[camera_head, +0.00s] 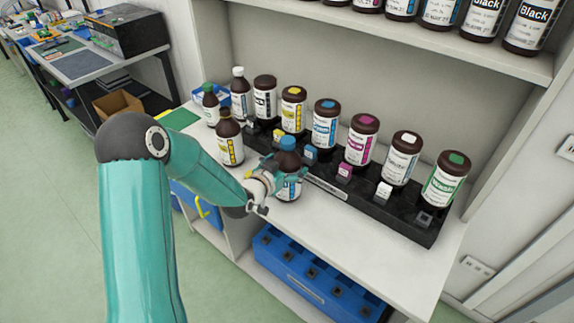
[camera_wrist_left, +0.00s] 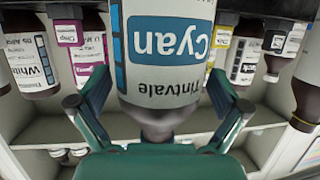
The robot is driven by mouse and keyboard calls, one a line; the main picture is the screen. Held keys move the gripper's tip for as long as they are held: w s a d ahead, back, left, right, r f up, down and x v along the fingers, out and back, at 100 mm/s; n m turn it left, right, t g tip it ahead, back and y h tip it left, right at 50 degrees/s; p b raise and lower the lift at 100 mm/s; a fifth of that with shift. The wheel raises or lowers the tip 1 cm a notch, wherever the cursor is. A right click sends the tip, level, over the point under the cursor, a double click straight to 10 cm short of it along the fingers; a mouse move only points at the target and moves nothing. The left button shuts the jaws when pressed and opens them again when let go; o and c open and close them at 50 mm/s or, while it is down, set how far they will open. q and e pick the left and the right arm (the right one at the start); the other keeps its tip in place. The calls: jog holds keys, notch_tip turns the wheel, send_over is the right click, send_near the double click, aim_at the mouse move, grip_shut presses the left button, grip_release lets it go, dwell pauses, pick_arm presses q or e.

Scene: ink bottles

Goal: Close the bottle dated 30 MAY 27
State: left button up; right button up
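A brown bottle (camera_head: 289,186) with a blue cap (camera_head: 290,143) stands upright near the counter's front edge. The left wrist view shows its label, upside down, reading Cyan and Tintvale (camera_wrist_left: 165,45). My left gripper (camera_head: 287,172) has a teal finger on each side of this bottle; in the left wrist view both fingertips (camera_wrist_left: 160,85) lie against its sides. The cap's seating is unclear. Another brown bottle (camera_head: 230,145) with a yellow-marked label and dark neck stands to its left; I see no coloured cap on it. No date is legible on any label. My right gripper is not in view.
A black rack (camera_head: 395,217) with several large brown bottles runs behind, small coloured blocks along its front. A white-capped bottle (camera_head: 240,92) and a green-capped bottle (camera_head: 211,106) stand at its left end. A blue crate (camera_head: 315,275) is below. The counter's right front (camera_head: 345,235) is clear.

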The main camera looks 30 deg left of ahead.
pick_arm(q)
jog(key=shift+r, duration=0.1)
jog(key=b+v, duration=0.2)
jog(key=v, duration=1)
jog(key=s+d+f+n+g+h, duration=0.1)
jog(key=d+f+g+h, duration=0.15)
jog(key=d+f, duration=0.4)
jog(key=s+d+f+g+h, duration=0.1)
jog(key=d+f+g, duration=0.25)
jog(key=f, duration=0.65)
jog(key=s+d+f+g+h, duration=0.1)
jog(key=s+d+f+g, duration=0.7)
jog(key=s+d+f, duration=0.5)
jog(key=shift+s+d+f, duration=0.2)
jog(key=shift+s+f, duration=0.2)
jog(key=shift+s, duration=0.55)
jog(key=shift+h, duration=0.25)
